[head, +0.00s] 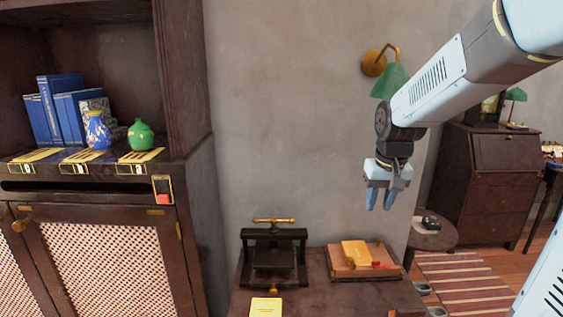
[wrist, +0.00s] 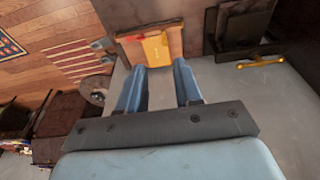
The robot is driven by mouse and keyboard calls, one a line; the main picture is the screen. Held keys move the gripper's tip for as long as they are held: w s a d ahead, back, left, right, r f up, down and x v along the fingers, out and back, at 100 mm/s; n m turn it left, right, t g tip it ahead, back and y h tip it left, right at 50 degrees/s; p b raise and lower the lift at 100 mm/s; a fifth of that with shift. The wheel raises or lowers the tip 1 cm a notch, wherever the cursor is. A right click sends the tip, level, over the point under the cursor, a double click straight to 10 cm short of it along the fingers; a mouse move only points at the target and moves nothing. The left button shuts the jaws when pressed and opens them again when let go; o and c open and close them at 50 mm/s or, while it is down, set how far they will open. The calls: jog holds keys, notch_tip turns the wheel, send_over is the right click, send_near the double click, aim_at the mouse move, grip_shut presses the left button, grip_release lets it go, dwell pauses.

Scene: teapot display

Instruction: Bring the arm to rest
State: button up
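My gripper (head: 379,198) hangs in the air in front of the grey wall, pointing down, above and to the right of the low dark table (head: 325,296). In the wrist view its two blue fingers (wrist: 160,78) stand apart with nothing between them. My arm reaches in from the upper right of the head view. No teapot shows clearly in either view.
A dark cabinet (head: 190,230) at the left holds blue books, a blue vase (head: 98,131) and a green vase (head: 141,134). On the table are a black press (head: 273,258), a tray (head: 340,273) with a yellow item, and a yellow booklet (head: 266,307). A green wall lamp (head: 390,80) is behind my arm.

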jog(key=s+r+t, duration=0.1)
jog(key=s+r, duration=0.2)
jog(key=s, duration=0.6)
jog(key=s+r+t, duration=0.2)
jog(key=s+r, duration=0.1)
jog(key=s, duration=0.5)
jog(key=shift+s+r, duration=0.25)
jog(key=shift+s, duration=0.15)
